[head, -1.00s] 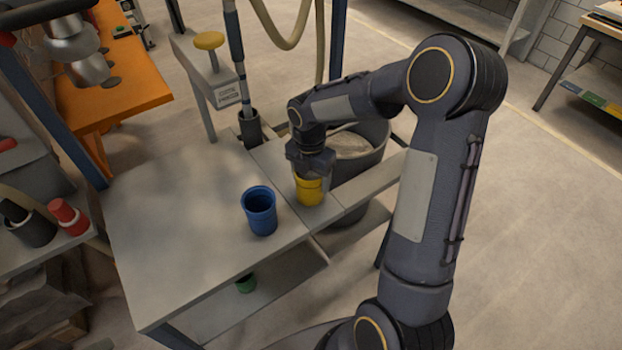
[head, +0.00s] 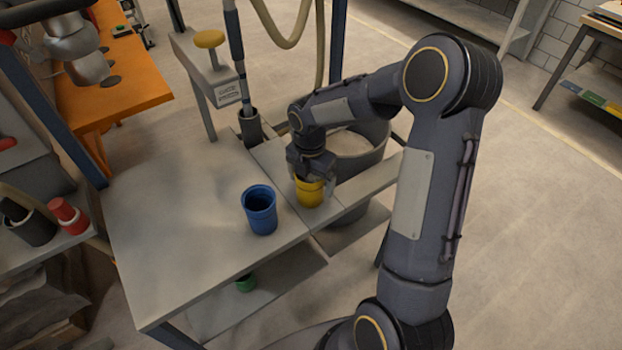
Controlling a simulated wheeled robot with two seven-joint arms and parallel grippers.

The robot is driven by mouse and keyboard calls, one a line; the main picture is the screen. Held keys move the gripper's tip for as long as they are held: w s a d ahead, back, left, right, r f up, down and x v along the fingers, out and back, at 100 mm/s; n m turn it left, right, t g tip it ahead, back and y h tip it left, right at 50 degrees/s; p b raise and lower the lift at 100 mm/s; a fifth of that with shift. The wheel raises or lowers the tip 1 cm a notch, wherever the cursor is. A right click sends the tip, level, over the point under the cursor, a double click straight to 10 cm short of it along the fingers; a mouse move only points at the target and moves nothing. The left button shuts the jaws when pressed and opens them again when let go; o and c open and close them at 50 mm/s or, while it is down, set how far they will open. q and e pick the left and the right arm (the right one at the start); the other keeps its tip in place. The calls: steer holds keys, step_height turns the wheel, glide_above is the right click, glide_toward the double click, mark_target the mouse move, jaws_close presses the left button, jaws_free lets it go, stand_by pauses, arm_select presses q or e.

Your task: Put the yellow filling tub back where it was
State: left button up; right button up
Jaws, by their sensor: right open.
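The yellow filling tub (head: 309,195) stands upright on the narrow shelf strip at the right side of the grey table, in front of the large dark bin. My right gripper (head: 314,180) is directly above and around the tub's top, with its fingers open at the tub's sides. The gripper hides part of the tub's rim. I cannot tell whether a finger touches the tub. My left gripper is not in view.
A blue tub (head: 260,210) stands close by on the grey table (head: 170,230). A green tub (head: 245,282) is on the lower shelf. A large dark bin (head: 362,150) stands behind the gripper. A yellow-topped button post (head: 209,40) and a holder with a wand (head: 249,125) stand at the back.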

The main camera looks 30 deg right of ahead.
step_height(320, 180, up, 12)
steer(key=s+a+r+m+t+y, duration=0.1)
steer(key=s+a+m+t+y, duration=0.1)
steer(key=s+m, duration=0.9)
steer(key=s+a+r+m+t+y, duration=0.1)
steer(key=s+a+m+t, duration=0.2)
steer(key=s+m, duration=0.8)
steer(key=shift+a+r+m+t+y, duration=0.2)
steer(key=shift+a+m+t+y, duration=0.2)
steer(key=shift+a+m, duration=1.05)
steer(key=shift+s+d, duration=0.1)
steer(key=shift+d, duration=0.05)
